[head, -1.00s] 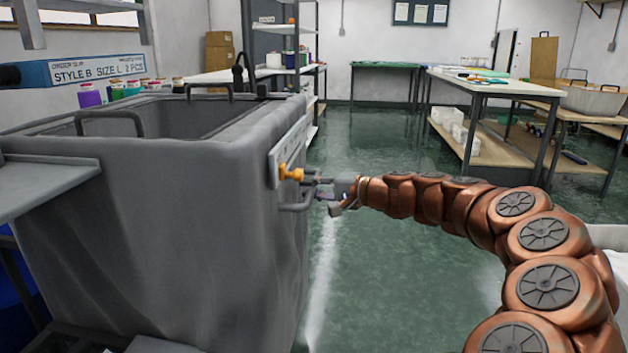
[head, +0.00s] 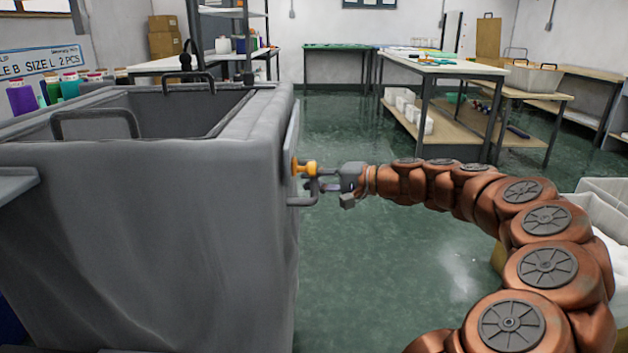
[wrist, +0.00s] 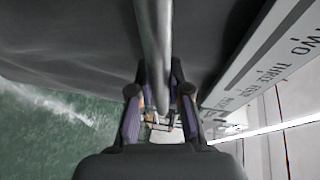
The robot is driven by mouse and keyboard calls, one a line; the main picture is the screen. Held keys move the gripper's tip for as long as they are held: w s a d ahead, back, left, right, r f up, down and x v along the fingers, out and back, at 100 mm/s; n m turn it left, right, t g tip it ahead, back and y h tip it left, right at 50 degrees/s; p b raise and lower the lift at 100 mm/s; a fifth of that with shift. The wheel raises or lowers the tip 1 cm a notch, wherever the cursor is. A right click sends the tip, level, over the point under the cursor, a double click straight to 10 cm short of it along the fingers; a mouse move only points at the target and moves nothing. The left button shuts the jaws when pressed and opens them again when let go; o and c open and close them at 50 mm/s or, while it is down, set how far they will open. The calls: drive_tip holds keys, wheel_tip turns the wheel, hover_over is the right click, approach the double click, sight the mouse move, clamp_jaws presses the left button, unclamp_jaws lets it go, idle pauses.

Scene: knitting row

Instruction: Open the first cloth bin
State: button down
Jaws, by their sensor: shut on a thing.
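The grey cloth bin (head: 150,230) fills the left of the head view, with an open top and two dark loop handles on its rim. On its right side are a pale label plate, an orange knob (head: 304,167) and a grey bar handle (head: 303,201). My gripper (head: 325,185) is at this handle, just right of the knob. In the wrist view the bar handle (wrist: 154,40) runs down between the two fingers of my gripper (wrist: 160,100), which is shut on it. The label plate (wrist: 265,55) is at the right there. The exact finger contact is partly hidden.
Green floor (head: 400,260) is clear to the right of the bin. A white-topped table (head: 445,62) with a lower shelf stands behind. Thread spools (head: 70,85) stand behind the bin at left. A pale container (head: 605,215) is at the right edge, close to my arm.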

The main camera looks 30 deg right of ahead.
drive_tip(key=c, duration=1.1)
unclamp_jaws()
drive_tip(key=v, duration=1.2)
